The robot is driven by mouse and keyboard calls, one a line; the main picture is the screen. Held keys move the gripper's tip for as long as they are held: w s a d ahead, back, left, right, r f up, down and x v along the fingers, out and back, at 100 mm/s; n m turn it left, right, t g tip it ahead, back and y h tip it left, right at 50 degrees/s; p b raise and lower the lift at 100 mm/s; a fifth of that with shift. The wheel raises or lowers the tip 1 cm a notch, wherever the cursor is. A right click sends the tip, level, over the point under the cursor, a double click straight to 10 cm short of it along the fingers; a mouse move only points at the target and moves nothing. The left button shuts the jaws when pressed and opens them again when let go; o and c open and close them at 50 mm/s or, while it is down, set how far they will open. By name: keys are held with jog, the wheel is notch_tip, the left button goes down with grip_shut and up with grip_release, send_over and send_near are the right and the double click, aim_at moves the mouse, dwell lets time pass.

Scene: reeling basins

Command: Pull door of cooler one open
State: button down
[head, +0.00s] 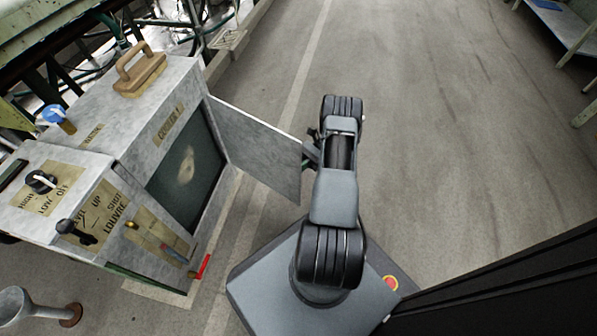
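Cooler one (188,165) is a grey, worn metal cabinet at the left, with a taped label reading "COOLER 1" on its front. Its door (262,150), a plain grey panel, stands swung out from the cabinet's far front edge, pointing toward my arm. A dark front area with a pale blotch shows beside it. My gripper (311,150) is at the door's free edge, small and partly hidden by my arm. I cannot tell whether its fingers touch or hold the door.
A wooden handle (140,72) sits on the cabinet top. A control box (60,200) with knobs and a "LOUVRE" label adjoins it. A red lever (203,266) sticks out low in front. A metal stand (28,308) is at lower left. The floor right of my arm is clear.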

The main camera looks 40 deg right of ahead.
jog(key=shift+w+d, duration=0.1)
jog(key=shift+d, duration=0.05)
jog(key=c, duration=1.2)
grip_release()
jog(key=shift+r, duration=0.1)
